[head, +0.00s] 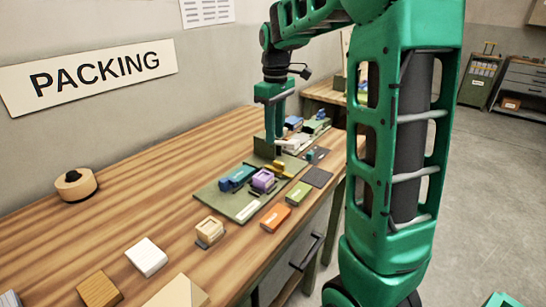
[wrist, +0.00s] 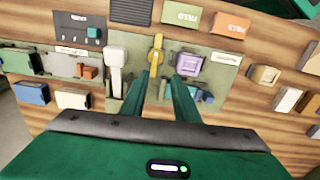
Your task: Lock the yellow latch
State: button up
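The yellow latch (wrist: 156,52) is a slim bar with a rounder middle, mounted on a green board (wrist: 222,75). In the wrist view it runs roughly up and down the picture. In the head view the latch (head: 278,168) shows small beside a purple block. My gripper (wrist: 161,78) is open, with a gap between its two green fingers. The latch's near end shows in line with that gap, just past the fingertips; I cannot tell whether they touch. In the head view my gripper (head: 277,145) points down above the board's far end, its tips partly unclear.
The purple block (wrist: 190,63) sits close right of the latch, and a white-handled lever (wrist: 115,60) stands left of it. A blue block (head: 236,178) is also on the board. Green (head: 298,193) and orange (head: 275,217) blocks lie along the table's front edge.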

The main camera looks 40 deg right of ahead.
aim_at(280, 163)
jog(key=f, duration=0.3)
jog(key=d+f, duration=0.1)
jog(key=f, duration=0.5)
jog(key=shift+s+d+f, duration=0.25)
jog(key=shift+s+f, duration=0.05)
jog(key=shift+f, duration=0.05)
jog(key=shift+c, duration=0.3)
